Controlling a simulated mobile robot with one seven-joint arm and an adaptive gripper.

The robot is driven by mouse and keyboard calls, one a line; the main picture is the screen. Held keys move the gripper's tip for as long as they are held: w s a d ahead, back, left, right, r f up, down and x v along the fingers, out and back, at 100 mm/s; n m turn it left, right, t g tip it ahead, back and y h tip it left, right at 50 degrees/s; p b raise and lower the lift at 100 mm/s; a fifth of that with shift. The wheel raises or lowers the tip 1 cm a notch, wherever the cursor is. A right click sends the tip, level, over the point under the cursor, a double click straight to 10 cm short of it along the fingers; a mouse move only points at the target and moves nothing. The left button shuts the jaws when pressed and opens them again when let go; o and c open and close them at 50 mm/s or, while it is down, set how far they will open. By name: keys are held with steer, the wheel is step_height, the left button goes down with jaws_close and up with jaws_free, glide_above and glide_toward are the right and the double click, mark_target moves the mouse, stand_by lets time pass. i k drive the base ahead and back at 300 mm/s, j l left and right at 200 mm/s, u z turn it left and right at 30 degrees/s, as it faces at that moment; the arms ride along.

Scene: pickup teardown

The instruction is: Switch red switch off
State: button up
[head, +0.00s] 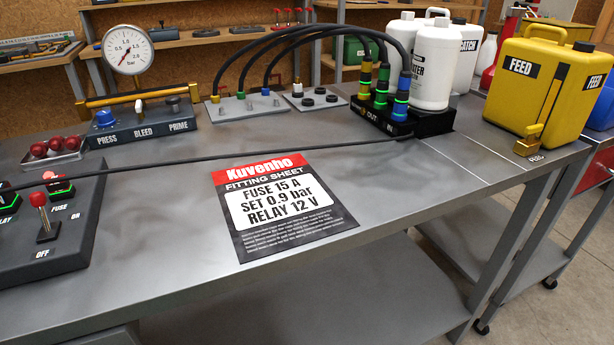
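The red switch (39,200) is a lever with a red ball knob on a dark base, at the left edge of the head view. It stands on a black panel (75,255). Its knob leans up and back, away from the "OFF" label (42,253) at the front of the panel. An "ON" label (76,217) is to the right of the lever. The left part of the panel is cut off by the frame. My gripper is not in view.
A black cable (235,158) runs across the grey bench to the hose block (440,122). A fitting sheet (280,205) lies mid-bench. Behind the panel are a tray of red knobs (55,150) and a gauge unit (145,122). The yellow feed can (535,85) stands right.

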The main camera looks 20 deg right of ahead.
mark_target(37, 200)
steer(key=l, duration=0.7)
steer(key=u, duration=1.35)
